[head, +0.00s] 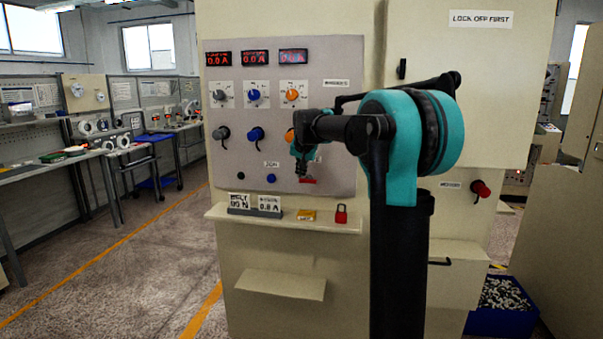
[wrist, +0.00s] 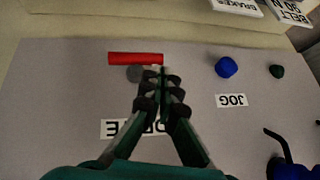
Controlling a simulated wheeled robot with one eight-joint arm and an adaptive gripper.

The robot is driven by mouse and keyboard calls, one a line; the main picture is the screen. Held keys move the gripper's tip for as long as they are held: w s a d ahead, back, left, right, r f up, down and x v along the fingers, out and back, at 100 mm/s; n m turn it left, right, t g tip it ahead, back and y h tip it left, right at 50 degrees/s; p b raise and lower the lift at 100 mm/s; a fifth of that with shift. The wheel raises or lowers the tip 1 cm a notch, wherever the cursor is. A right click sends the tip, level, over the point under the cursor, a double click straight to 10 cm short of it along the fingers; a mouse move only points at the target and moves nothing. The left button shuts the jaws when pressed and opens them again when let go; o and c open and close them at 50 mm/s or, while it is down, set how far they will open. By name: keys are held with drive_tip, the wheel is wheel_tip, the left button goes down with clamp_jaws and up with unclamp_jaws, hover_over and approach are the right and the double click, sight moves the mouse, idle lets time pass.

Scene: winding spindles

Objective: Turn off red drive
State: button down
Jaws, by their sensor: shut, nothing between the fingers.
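A red bar (wrist: 135,58) lies horizontally on the grey control panel (wrist: 60,85) in the wrist view, beside a small grey round part (wrist: 135,74). In the head view the red bar (head: 309,180) shows low on the panel, just below my gripper (head: 299,172). My gripper (wrist: 161,76) is shut and empty, pointing at the panel. Its fingertips are close to one end of the bar; I cannot tell whether they touch. A white label (wrist: 112,129) is partly hidden behind the fingers.
A blue button (wrist: 226,67), a dark button (wrist: 277,71) and a blue knob (wrist: 290,170) are nearby. A shelf (head: 340,226) below the panel holds a red padlock (head: 341,214), a yellow item (head: 307,215) and two signs. Another red knob (head: 480,189) sits on the right cabinet.

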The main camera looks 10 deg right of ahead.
idle(0.7)
drive_tip(key=s+r, duration=0.2)
drive_tip(key=r, duration=0.4)
drive_tip(key=s+a+r, duration=0.1)
drive_tip(key=s+r, duration=0.1)
drive_tip(key=r, duration=0.4)
drive_tip(key=shift+s+a, duration=0.3)
drive_tip(key=shift+r, duration=0.1)
